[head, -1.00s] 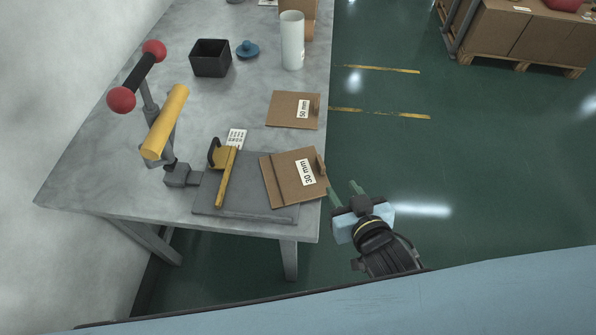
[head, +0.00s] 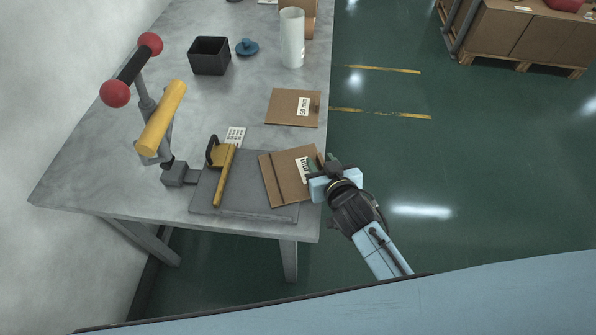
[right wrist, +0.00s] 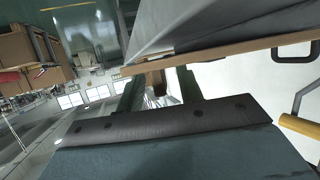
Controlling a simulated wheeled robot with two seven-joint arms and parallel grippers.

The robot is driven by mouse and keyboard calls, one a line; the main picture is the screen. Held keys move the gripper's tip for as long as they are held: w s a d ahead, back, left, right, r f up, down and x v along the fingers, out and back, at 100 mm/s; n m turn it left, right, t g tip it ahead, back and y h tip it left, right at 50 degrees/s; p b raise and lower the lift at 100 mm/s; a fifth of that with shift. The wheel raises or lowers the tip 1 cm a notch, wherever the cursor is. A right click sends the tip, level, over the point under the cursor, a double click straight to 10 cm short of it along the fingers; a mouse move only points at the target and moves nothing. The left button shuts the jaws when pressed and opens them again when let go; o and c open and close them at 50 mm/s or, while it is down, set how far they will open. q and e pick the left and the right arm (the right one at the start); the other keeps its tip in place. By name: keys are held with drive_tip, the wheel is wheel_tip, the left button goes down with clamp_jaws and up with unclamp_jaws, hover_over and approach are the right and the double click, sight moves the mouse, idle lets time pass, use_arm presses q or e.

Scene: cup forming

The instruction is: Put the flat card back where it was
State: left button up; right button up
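A flat brown card (head: 279,187) marked 30 mm lies on the grey plate (head: 245,206) of the press, slightly turned, its right part hidden by my right gripper. My right gripper (head: 323,166) is at the card's right edge, over the table's right edge. In the right wrist view its two fingers (right wrist: 158,90) stand apart, with a small brown tab (right wrist: 154,79) between them and gaps beside it. The card's edge (right wrist: 207,59) runs above the fingers there. A second flat card (head: 284,108), marked 50 mm, lies farther back on the table. My left gripper is not in view.
Open floor lies right of the table.

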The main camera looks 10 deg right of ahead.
clamp_jaws()
idle(0.3)
wheel_tip(320, 180, up, 10)
drive_tip(key=p, duration=0.2)
drive_tip(key=shift+r+p, duration=0.1)
drive_tip(key=shift+p, duration=0.25)
drive_tip(key=s+d+r+m+h, duration=0.1)
drive_tip(key=s+d+r, duration=0.2)
drive_tip(key=d+r, duration=0.4)
wheel_tip(320, 180, up, 4)
drive_tip(key=shift+s+r+h, duration=0.1)
drive_tip(key=shift+s+h, duration=0.1)
drive_tip(key=shift+h, duration=0.1)
idle(0.3)
